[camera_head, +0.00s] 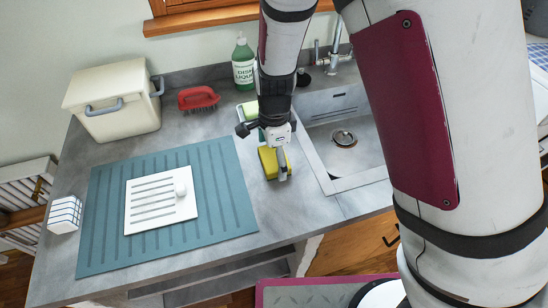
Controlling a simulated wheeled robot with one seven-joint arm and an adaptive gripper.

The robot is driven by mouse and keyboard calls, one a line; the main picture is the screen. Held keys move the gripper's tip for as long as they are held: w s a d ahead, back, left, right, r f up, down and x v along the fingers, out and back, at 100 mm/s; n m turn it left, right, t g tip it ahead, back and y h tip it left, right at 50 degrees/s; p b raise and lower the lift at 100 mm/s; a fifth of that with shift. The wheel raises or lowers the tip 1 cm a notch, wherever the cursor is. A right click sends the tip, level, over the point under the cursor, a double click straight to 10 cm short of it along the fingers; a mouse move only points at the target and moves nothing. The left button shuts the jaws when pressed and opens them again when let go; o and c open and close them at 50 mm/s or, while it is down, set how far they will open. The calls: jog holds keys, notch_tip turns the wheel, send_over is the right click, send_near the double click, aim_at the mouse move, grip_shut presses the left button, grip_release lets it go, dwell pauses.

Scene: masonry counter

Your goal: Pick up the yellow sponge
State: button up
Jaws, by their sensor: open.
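The yellow sponge (268,162) lies on the grey counter between the teal mat and the sink. My gripper (268,154) is right above the sponge and hides part of it. Its fingers are spread, one at the upper left and one reaching down over the sponge's right part. The gripper is open, and I cannot tell whether a finger touches the sponge.
A sink (342,150) with a tap lies to the right. A green dish liquid bottle (243,63), a red brush (198,98) and a cream bin (113,103) stand at the back. A teal mat (232,205) bears a white board (143,222). A striped block (65,214) is at left.

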aim_at(274, 157)
jog(key=shift+f, duration=0.2)
jog(key=c, duration=0.8)
jog(key=shift+r, duration=0.15)
jog(key=shift+r, duration=0.65)
notch_tip(274, 157, up, 2)
jog(key=shift+r, duration=0.2)
jog(key=s+d, duration=0.1)
jog(key=s, duration=0.4)
jog(key=s+d+p, duration=0.1)
jog(key=s+d, duration=0.1)
jog(key=s, duration=0.3)
jog(key=s+d+r, duration=0.1)
jog(key=s, duration=0.4)
jog(key=shift+s+d, duration=0.2)
jog(key=shift+s, duration=0.05)
